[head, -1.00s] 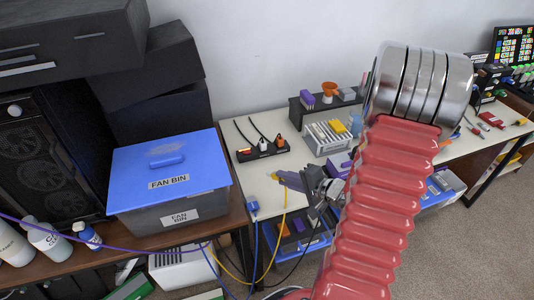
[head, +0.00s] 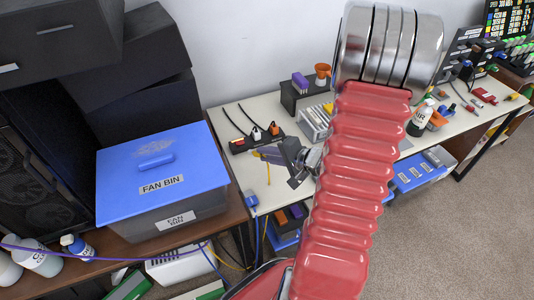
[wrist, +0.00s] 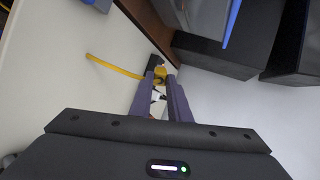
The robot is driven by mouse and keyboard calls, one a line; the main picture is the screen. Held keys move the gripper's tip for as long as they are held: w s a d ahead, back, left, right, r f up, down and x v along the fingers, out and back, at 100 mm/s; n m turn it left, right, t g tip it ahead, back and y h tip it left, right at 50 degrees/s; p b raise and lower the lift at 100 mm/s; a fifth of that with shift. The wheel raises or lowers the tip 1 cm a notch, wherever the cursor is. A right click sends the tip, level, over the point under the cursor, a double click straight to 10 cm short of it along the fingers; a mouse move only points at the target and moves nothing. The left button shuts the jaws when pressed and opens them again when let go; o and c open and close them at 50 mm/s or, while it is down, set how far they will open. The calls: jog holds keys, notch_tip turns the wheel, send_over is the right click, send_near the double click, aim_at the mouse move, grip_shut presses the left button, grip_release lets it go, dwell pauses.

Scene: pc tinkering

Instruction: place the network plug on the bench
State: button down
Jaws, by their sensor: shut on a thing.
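The network plug is yellow, with a yellow cable. It shows between my fingertips in the wrist view (wrist: 159,74), and as a small yellow spot in the head view (head: 255,154). My gripper (head: 262,154), with purple-grey fingers, is shut on it over the left part of the pale bench (head: 235,170), just in front of the black power strip. The fingers also show in the wrist view (wrist: 162,82). The yellow cable (wrist: 115,67) trails left over the pale surface. The fingers partly hide the plug. I cannot tell whether it touches the bench.
The black power strip (head: 240,146) holds several plugs with black cords. A blue plug (head: 251,199) is at the bench's front left corner. The blue-lidded fan bin (head: 190,215) stands left on a brown table. A white rack (head: 313,122) stands behind my arm. Bare bench lies left of the gripper.

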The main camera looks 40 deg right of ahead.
jog(key=shift+f, duration=0.1)
jog(key=shift+f, duration=3)
jog(key=shift+f, duration=0.3)
jog(key=c, duration=1.6)
grip_release()
jog(key=shift+s, duration=0.1)
jog(key=v, duration=1.3)
jog(key=shift+s+r, duration=0.1)
jog(key=shift+s, duration=0.25)
